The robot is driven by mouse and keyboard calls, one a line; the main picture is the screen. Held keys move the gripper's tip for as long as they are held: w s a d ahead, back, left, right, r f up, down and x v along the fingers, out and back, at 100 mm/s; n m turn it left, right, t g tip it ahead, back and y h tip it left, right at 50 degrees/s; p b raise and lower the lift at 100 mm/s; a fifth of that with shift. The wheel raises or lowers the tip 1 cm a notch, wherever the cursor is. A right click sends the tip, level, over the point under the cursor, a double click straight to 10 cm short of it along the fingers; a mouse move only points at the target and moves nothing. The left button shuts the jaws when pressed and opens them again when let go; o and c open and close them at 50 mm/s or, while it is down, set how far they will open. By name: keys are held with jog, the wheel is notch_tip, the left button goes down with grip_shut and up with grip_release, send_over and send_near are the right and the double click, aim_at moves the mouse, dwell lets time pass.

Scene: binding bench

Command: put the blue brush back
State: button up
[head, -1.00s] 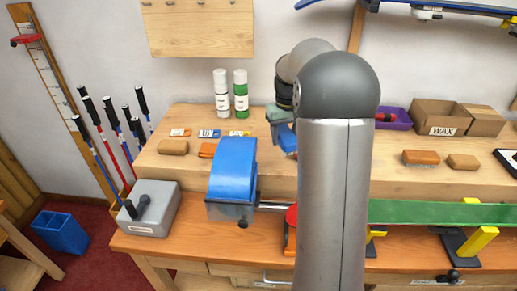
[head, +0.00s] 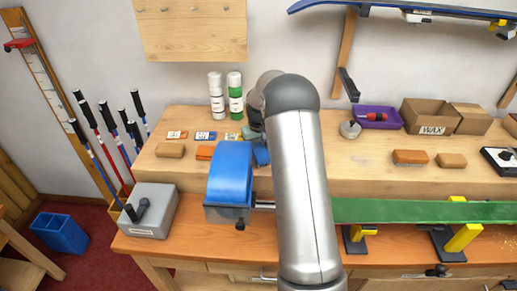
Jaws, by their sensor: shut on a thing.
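The blue brush (head: 261,155) is in the head view just right of the blue curved hood, partly hidden by my arm and the hood. My gripper (head: 254,138) is shut on it from above, over the raised wooden shelf; its fingers are mostly hidden. Whether the brush touches the shelf cannot be told. Left of it on the shelf are a brown block (head: 170,150) and an orange block (head: 205,152).
The blue hood (head: 231,172) stands close in front of the shelf. White (head: 215,95) and green (head: 235,97) bottles stand behind. A green ski (head: 430,211) runs along the bench. A purple tray (head: 385,121) and wax box (head: 430,117) are at right.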

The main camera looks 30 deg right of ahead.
aim_at(259, 148)
jog(key=shift+f, duration=0.15)
jog(key=o, duration=1.1)
notch_tip(259, 148, up, 12)
jog(key=shift+r+b, duration=0.2)
jog(key=shift+b, duration=0.85)
